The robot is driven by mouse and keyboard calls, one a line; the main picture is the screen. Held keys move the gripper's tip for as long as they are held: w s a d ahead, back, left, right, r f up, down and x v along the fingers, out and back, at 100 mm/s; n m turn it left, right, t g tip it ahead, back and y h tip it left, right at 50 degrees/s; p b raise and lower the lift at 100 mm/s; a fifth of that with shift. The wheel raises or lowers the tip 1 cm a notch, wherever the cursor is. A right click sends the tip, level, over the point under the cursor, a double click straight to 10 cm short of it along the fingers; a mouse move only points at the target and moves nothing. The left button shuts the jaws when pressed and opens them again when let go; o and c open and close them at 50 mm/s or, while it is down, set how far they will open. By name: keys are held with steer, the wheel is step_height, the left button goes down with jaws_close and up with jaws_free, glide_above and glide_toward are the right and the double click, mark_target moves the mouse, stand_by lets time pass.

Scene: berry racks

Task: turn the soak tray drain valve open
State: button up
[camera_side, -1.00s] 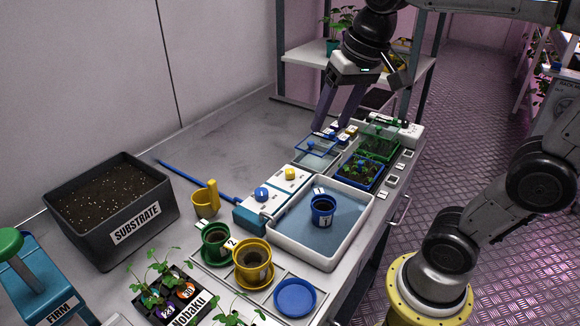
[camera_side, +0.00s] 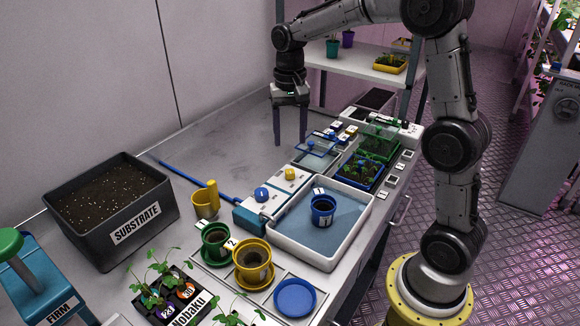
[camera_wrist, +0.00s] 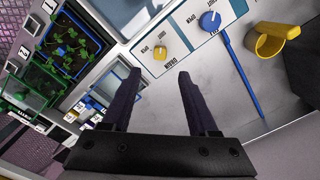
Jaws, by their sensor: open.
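The soak tray (camera_side: 283,242) is a white basin with shallow blue water, and a blue pot (camera_side: 322,210) stands in it. Behind it is a white valve panel (camera_side: 277,188) with a yellow knob (camera_side: 290,174) and a blue knob (camera_side: 262,194). In the wrist view the yellow knob (camera_wrist: 160,52) has lettering beside it that seems to read DRAIN; the blue knob (camera_wrist: 210,20) is to its right. My gripper (camera_side: 290,141) is open and empty, pointing down over the bench behind the panel. In the wrist view the yellow knob lies just beyond the fingertips (camera_wrist: 160,73), apart from them.
A blue rod (camera_side: 195,180) lies on the bench near a yellow cup (camera_side: 205,203). Green and yellow pots (camera_side: 252,262) are in front. The bench at the back left is clear.

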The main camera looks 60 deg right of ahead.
mark_target(290, 171)
step_height(290, 171, down, 10)
steer(key=shift+r, duration=0.15)
stand_by(0.3)
jaws_close()
